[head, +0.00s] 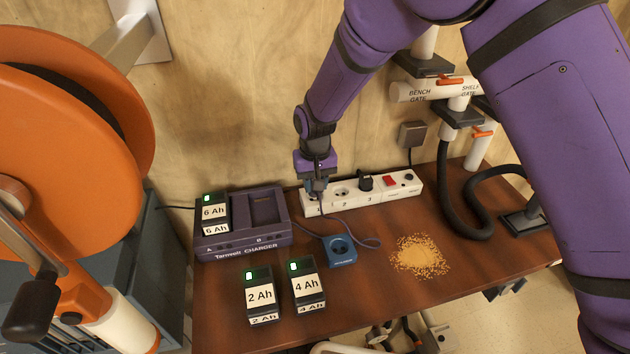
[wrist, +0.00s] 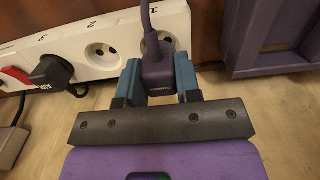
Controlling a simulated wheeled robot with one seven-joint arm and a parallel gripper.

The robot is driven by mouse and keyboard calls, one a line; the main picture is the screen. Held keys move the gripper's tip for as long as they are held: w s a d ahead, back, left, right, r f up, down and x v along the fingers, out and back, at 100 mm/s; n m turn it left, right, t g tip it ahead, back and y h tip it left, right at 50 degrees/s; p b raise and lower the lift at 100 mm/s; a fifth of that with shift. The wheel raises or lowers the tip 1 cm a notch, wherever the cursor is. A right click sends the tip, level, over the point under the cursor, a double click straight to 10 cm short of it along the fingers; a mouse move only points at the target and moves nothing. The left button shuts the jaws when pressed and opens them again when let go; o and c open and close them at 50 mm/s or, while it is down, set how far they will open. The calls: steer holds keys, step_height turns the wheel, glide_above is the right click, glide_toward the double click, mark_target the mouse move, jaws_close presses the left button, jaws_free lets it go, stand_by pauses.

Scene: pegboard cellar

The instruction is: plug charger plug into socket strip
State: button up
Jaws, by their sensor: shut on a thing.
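The charger plug (wrist: 155,75) is purple, with its cord leaving toward the top of the wrist view. My gripper (wrist: 157,85) is shut on it, with a blue finger on each side. In the head view my gripper (head: 317,188) is at the left end of the white socket strip (head: 385,200) and hides most of the plug. In the wrist view the plug overlaps the socket marked 1 on the strip (wrist: 75,38); I cannot tell whether its pins are in. The socket marked 2 is empty. A black plug (head: 366,183) sits in socket 3, near a red switch.
The purple charger (head: 245,245) stands left of the strip with a 6 Ah battery. The 2 Ah (head: 260,295) and 4 Ah (head: 306,285) batteries stand in front. A blue socket box (head: 341,252), a looped purple cord and sawdust (head: 419,257) lie nearby. A black hose (head: 447,200) is right.

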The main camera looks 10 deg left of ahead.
steer(key=shift+f, duration=1.1)
stand_by(1.8)
steer(key=shift+r, duration=0.1)
stand_by(0.4)
steer(key=o, duration=1.6)
steer(key=shift+r, duration=3.5)
